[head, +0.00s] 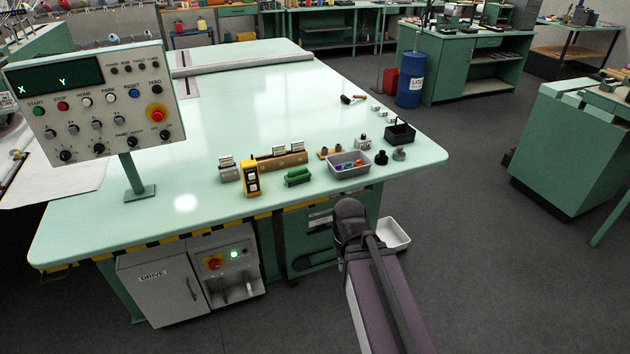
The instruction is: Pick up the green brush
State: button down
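The green brush (298,176) lies near the front edge of the pale green table (110,215), right of a yellow handheld device (250,178). It has a green body with a darker underside, and nothing covers it. My arm comes up from the bottom of the head view and ends in a dark rounded part just off the table's front edge, right of and below the brush. My gripper itself does not show. Nothing of mine touches the brush.
A grey bin (334,171) with coloured items stands right of the brush. A wooden block with metal parts (282,159) sits behind it. A control panel (90,100) rises at the left. A white tray (394,236) is below the table edge. The table's middle is clear.

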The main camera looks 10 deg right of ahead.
aim_at(295, 177)
jog(key=z, duration=0.05)
jog(key=k, duration=0.45)
jog(key=u, duration=0.3)
jog(key=i, duration=0.9)
jog(key=u, duration=0.75)
